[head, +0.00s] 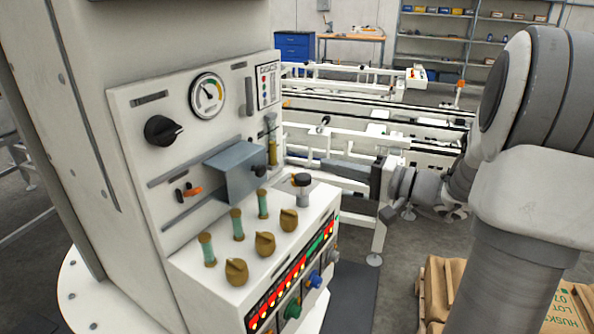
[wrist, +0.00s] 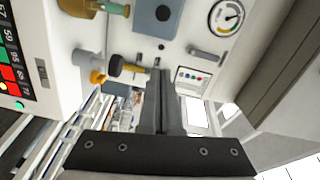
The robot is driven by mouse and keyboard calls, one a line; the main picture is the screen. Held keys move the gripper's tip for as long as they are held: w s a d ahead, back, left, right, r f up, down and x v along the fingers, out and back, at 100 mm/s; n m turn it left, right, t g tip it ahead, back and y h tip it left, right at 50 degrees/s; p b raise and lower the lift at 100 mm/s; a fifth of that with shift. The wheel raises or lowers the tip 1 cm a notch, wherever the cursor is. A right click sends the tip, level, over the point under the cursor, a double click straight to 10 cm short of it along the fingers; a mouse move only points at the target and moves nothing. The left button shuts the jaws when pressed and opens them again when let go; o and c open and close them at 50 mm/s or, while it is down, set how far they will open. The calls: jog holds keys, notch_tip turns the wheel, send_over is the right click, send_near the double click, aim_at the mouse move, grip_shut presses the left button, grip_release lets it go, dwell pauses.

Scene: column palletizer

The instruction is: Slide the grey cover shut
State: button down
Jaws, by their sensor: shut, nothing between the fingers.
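In the wrist view the cover (wrist: 150,22) shows at the top, cut off by the frame edge. My gripper (head: 298,160) is to the right of the cover, apart from it, with its fingers pointing left toward the panel. In the wrist view the fingers (wrist: 160,75) are together and empty.
A brass-coloured lever (head: 272,150) and a black-topped knob (head: 302,183) stand on the panel near my fingers. Green posts and brass knobs (head: 265,244) rise from the ledge below the cover. A gauge (head: 207,96) is above. White conveyor rails (head: 350,100) run behind.

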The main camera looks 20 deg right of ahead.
aim_at(260, 162)
jog(key=w+a, duration=0.1)
jog(key=a, duration=0.2)
jog(key=w+a, duration=0.2)
jog(key=a, duration=0.1)
jog(key=w+a, duration=0.2)
jog(key=a, duration=0.1)
jog(key=shift+w+f, duration=0.25)
jog(key=shift+f, duration=0.1)
jog(key=shift+s+a+f, duration=0.1)
jog(key=shift+s+a, duration=0.15)
jog(key=shift+a, duration=0.2)
